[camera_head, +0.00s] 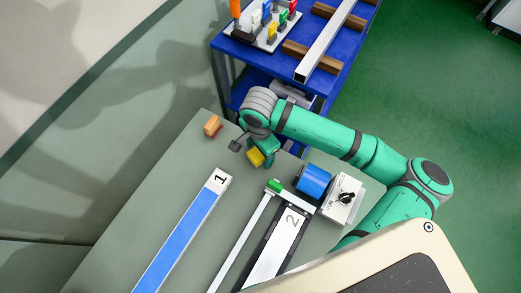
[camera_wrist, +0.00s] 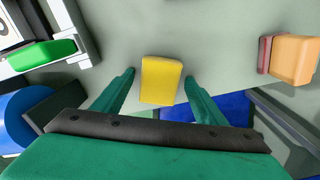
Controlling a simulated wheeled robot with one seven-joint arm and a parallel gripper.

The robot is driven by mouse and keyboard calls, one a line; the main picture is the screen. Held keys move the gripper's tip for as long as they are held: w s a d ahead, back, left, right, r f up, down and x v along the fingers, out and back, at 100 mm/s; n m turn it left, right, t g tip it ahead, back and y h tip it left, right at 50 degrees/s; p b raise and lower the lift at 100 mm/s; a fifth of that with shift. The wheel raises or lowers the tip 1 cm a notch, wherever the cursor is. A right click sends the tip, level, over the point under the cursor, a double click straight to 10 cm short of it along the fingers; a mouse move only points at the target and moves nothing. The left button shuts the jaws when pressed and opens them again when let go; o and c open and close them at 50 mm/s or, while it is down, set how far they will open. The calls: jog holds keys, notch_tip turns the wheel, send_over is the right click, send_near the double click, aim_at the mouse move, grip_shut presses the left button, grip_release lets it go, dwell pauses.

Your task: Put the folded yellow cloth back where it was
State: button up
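The folded yellow cloth (camera_head: 255,157) is on the grey-green table near its far edge. It looks like a small thick yellow block in the wrist view (camera_wrist: 161,82). My gripper (camera_head: 260,154) is over it in the head view and partly covers it. In the wrist view the two green fingers of my gripper (camera_wrist: 159,76) stand to the left and right of the cloth. A gap shows on each side, so the gripper is open around it and not closed on it. Whether the cloth touches the table is hard to tell.
An orange block with a red part (camera_head: 212,125) stands left of my gripper. A blue cylinder (camera_head: 313,180) and a white box with a black knob (camera_head: 343,198) stand right. Strips marked 1 (camera_head: 185,232) and 2 (camera_head: 280,245) lie in front. A blue cart (camera_head: 345,78) stands behind.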

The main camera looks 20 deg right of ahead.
jog(key=shift+w, duration=0.1)
jog(key=shift+w+r, duration=0.1)
jog(key=shift+r, duration=0.45)
notch_tip(320, 180, up, 11)
jog(key=shift+r, duration=0.15)
dwell(0.4)
